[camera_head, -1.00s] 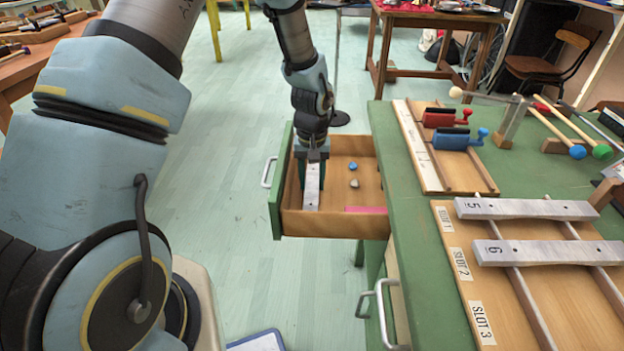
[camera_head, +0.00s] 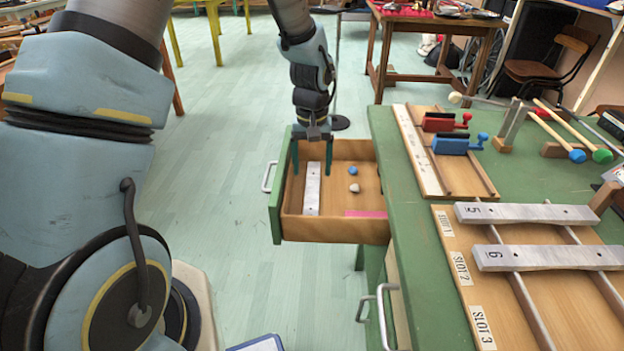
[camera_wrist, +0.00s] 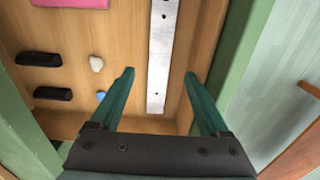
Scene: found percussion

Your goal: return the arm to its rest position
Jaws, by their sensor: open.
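My gripper (camera_head: 312,158) hangs above the open drawer (camera_head: 340,228), its two green fingers apart and nothing between them in its grasp. In the wrist view my gripper (camera_wrist: 160,95) also shows open fingers. A silver metal bar (camera_head: 312,190) lies in the drawer along its left side, below the fingers and apart from them. The bar (camera_wrist: 161,60) shows in the wrist view between and beyond the fingertips.
The drawer also holds a blue lump (camera_head: 353,170), a whitish lump (camera_head: 354,188) and a pink piece (camera_head: 366,213). The green bench (camera_head: 400,170) stands to the right, with bars numbered 5 (camera_head: 520,213) and 6 (camera_head: 545,256) on a wooden rack. Floor left of the drawer is clear.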

